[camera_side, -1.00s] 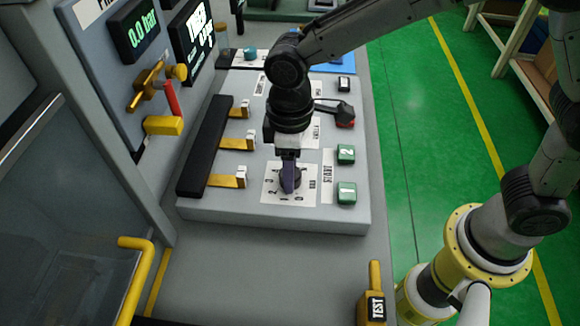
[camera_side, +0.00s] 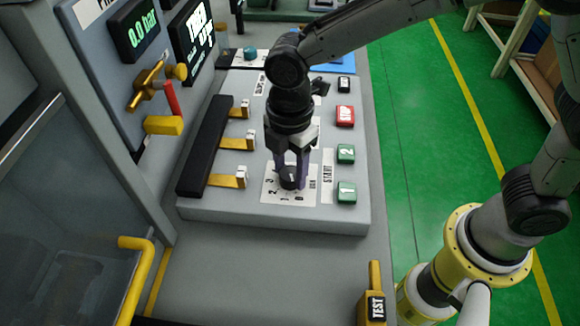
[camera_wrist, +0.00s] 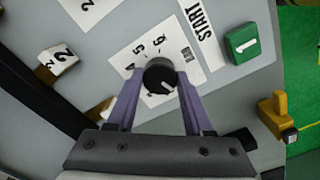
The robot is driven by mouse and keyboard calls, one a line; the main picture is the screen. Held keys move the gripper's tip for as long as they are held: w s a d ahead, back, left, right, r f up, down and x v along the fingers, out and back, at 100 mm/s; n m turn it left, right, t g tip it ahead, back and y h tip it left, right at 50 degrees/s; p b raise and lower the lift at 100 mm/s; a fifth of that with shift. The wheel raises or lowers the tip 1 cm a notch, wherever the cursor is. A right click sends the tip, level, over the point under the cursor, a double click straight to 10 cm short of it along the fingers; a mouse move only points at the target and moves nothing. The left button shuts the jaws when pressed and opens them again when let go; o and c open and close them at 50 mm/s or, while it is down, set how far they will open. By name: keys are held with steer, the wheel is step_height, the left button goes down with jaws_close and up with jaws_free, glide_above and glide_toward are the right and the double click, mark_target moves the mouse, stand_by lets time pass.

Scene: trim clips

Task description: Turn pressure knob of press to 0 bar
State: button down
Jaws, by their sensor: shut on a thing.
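The black round pressure knob (camera_side: 289,182) sits on a white dial plate marked with numbers and "BAR" on the sloped grey panel. In the wrist view the knob (camera_wrist: 160,74) shows a pale pointer line aimed to the lower right; 4, 5 and 6 are readable around it. The number at the pointer is hidden or unclear. My gripper (camera_side: 291,176) points down with its two purple fingers on either side of the knob, shut on it. The press display (camera_side: 143,30) reads 0.0 bar.
Green buttons 1 (camera_side: 347,192) and 2 (camera_side: 346,154) and a red button (camera_side: 345,116) stand right of the dial. Small white-tipped levers (camera_side: 241,176) on yellow plates are to the left. A yellow TEST box (camera_side: 375,305) stands near the front edge.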

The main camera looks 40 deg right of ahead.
mark_target(290, 173)
steer(key=shift+r+n, duration=0.1)
steer(key=shift+n, duration=0.9)
steer(key=shift+c, duration=1.5)
jaws_free()
step_height(290, 173, up, 14)
